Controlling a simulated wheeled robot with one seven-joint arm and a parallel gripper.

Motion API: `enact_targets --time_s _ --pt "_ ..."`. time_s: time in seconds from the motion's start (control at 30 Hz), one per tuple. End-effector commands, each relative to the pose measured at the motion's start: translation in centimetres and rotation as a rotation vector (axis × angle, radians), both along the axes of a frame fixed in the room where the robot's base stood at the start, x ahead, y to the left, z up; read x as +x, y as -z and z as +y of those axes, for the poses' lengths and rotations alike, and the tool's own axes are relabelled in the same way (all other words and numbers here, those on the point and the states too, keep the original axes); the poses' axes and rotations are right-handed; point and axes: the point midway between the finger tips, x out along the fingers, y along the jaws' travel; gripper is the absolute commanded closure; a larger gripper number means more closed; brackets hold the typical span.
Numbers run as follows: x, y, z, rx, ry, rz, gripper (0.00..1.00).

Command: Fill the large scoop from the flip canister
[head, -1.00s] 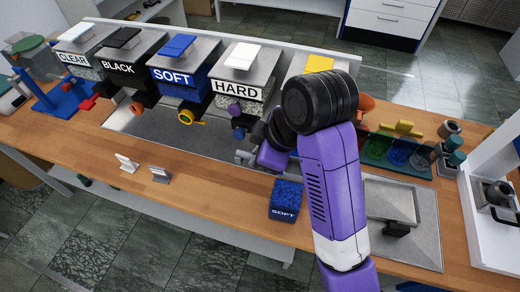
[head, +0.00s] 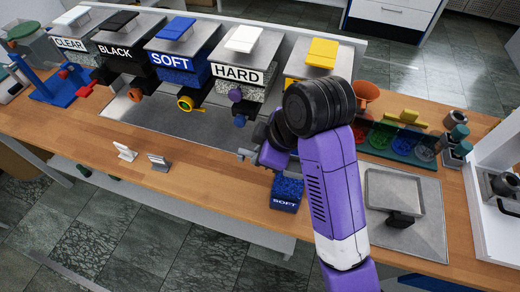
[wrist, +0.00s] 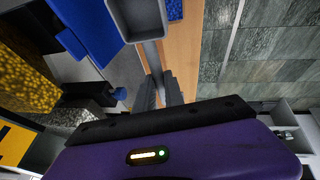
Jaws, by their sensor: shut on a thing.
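My gripper (wrist: 161,92) is shut on the handle of a grey rectangular scoop (wrist: 138,20). The scoop's pan is at the top of the wrist view, with its inside facing the camera and no filling visible. In the head view my gripper (head: 246,156) is low over the bench, in front of the canister row and right of the HARD canister (head: 237,75); my arm partly covers it. A yellow-lidded canister (head: 318,54) stands behind my arm, its front mostly hidden. A canister with yellow granules (wrist: 25,82) is at left in the wrist view. No label reads "flip".
The CLEAR (head: 70,44), BLACK (head: 115,52) and SOFT (head: 170,62) canisters stand to the left. A blue SOFT box (head: 287,194) sits close below my gripper. Small stands (head: 124,151) are at the front edge. A square pan (head: 393,192) and green tray (head: 400,143) lie right.

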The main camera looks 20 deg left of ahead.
Motion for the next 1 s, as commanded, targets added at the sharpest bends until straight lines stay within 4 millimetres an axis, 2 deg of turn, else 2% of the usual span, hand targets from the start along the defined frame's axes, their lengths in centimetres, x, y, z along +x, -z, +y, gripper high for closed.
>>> enact_targets --time_s 0.2,0.27,0.6,1.0 --pt "0.0 1.6 0.0 -0.001 0.001 0.0 1.0" --pt "0.0 2.3 -0.5 0.068 0.007 0.006 1.0" --pt "0.0 3.1 -1.1 0.314 0.003 0.009 1.0" --pt "0.0 4.8 -1.4 0.412 0.001 0.009 1.0"
